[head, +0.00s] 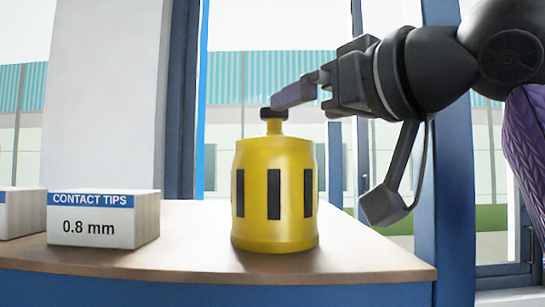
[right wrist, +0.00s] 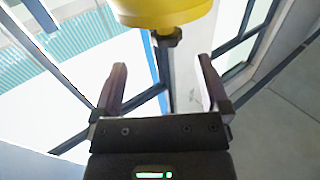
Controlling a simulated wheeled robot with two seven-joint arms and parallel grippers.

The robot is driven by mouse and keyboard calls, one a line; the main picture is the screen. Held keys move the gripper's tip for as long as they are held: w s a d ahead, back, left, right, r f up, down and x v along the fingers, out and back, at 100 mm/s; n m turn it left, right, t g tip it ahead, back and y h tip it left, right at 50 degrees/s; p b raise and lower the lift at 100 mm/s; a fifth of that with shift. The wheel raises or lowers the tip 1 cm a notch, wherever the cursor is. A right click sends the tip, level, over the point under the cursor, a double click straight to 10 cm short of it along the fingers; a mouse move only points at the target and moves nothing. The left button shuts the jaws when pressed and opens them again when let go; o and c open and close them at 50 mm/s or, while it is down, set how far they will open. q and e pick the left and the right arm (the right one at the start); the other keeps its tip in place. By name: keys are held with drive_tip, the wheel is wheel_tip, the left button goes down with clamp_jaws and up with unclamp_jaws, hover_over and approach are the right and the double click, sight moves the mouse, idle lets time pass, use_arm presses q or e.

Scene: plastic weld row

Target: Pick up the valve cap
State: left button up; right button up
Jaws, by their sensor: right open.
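The valve cap (head: 273,113) is a small black cap on the neck of a yellow cylinder (head: 275,170) with black bars on its side. The cylinder stands upright on the wooden table. My right gripper (head: 284,97) comes in from the right, its fingers at about the height of the cap and just above it in the head view. In the right wrist view the gripper (right wrist: 162,66) is open and empty. There the cap (right wrist: 173,35) shows just beyond the fingertips, between their lines, apart from both. My left gripper is not in view.
A white box labelled CONTACT TIPS (head: 103,217) stands left of the cylinder, with part of another box (head: 20,213) at the left edge. The table (head: 370,260) ends just right of the cylinder. A blue post (head: 447,190) stands behind the right end.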

sight(283, 112)
drive_tip(key=p+x, duration=0.1)
drive_tip(key=x, duration=0.1)
drive_tip(key=p+x, duration=0.2)
drive_tip(key=x, duration=0.1)
drive_tip(key=shift+s+a+r, duration=0.1)
drive_tip(key=shift+s+a, duration=0.05)
drive_tip(key=shift+a, duration=0.3)
drive_tip(key=shift+c, duration=0.2)
clamp_jaws()
